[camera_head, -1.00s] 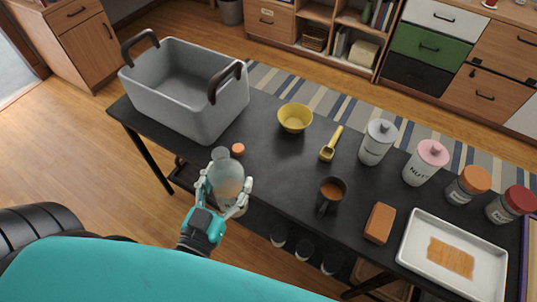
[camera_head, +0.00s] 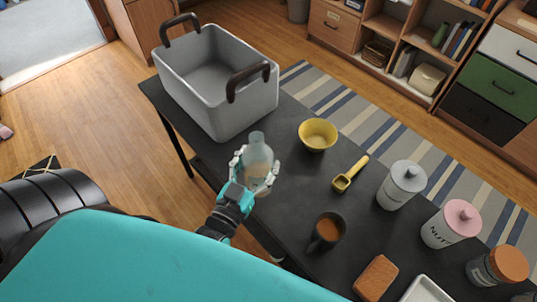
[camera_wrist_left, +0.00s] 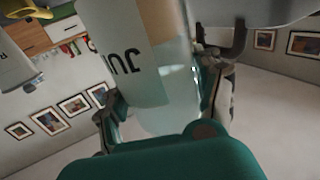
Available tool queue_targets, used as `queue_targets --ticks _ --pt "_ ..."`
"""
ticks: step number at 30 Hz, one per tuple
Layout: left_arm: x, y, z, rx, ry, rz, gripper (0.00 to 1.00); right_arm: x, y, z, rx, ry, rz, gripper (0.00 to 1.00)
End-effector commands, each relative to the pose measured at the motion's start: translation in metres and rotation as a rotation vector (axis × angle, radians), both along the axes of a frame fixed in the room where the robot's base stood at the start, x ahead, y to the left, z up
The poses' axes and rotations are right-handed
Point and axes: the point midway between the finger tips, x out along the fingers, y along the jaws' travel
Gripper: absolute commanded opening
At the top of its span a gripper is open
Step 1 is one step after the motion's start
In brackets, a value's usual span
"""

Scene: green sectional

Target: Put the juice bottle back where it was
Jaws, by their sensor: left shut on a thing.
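My left gripper (camera_head: 255,174) is shut on the juice bottle (camera_head: 258,153), its fingers around the lower body. The bottle is clear, pale-tinted and roughly upright, its neck up with no cap on it. It is at the near edge of the dark table (camera_head: 285,205), just right of the grey basket; I cannot tell whether it touches the tabletop. In the left wrist view the bottle (camera_wrist_left: 150,60) fills the middle between the fingers, with "JU" on its label. My right gripper is not in view.
The grey basket (camera_head: 190,95) stands at the table's left end. A yellow bowl (camera_head: 318,136), yellow scoop (camera_head: 350,174), dark mug (camera_head: 327,232), white canister (camera_head: 402,186), pink-lidded canister (camera_head: 452,224), orange-lidded jar (camera_head: 498,266), brown block (camera_head: 376,278) and white tray (camera_head: 427,290) are to the right.

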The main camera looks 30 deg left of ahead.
Motion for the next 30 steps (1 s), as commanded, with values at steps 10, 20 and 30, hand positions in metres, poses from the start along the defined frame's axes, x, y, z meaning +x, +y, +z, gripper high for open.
queue_targets --ticks 10,20,30 --pt "0.047 0.000 -0.003 -0.001 -0.004 0.001 0.12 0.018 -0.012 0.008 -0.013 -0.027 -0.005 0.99" --pt "0.051 0.001 -0.039 0.001 -0.002 0.000 0.12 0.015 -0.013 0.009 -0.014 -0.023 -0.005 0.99" --pt "0.051 0.000 -0.043 0.000 -0.002 0.000 0.12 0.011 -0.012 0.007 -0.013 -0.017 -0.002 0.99"
